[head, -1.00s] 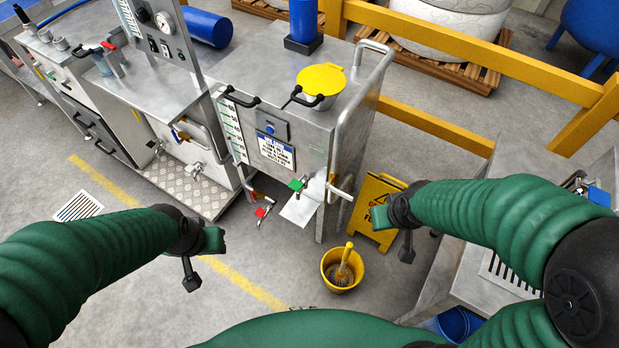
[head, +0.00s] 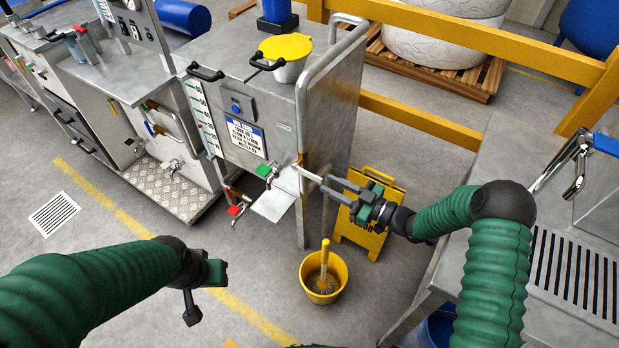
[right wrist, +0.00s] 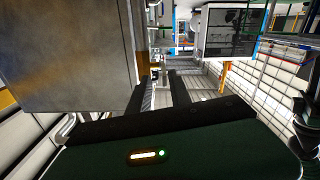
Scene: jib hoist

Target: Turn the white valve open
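The white valve handle (head: 308,173) sticks out to the right from the front corner of the steel cabinet (head: 270,100), beside the green-handled tap (head: 265,170). My right gripper (head: 327,184) reaches in from the right, its two dark fingers apart and pointing at the handle's outer end. The fingertips are at or very near that end; I cannot tell whether they touch it. In the right wrist view the fingers (right wrist: 158,80) are also apart, with a small pale part between their tips that I cannot make out clearly. My left gripper (head: 205,290) hangs over the floor at lower left, away from the cabinet; its finger opening cannot be made out.
A red-handled tap (head: 236,210) sits lower left of the green one. A yellow bucket (head: 324,282) with a brush and a yellow floor sign (head: 358,240) stand below my right gripper. A steel counter (head: 490,240) is at right. Open floor lies at lower left.

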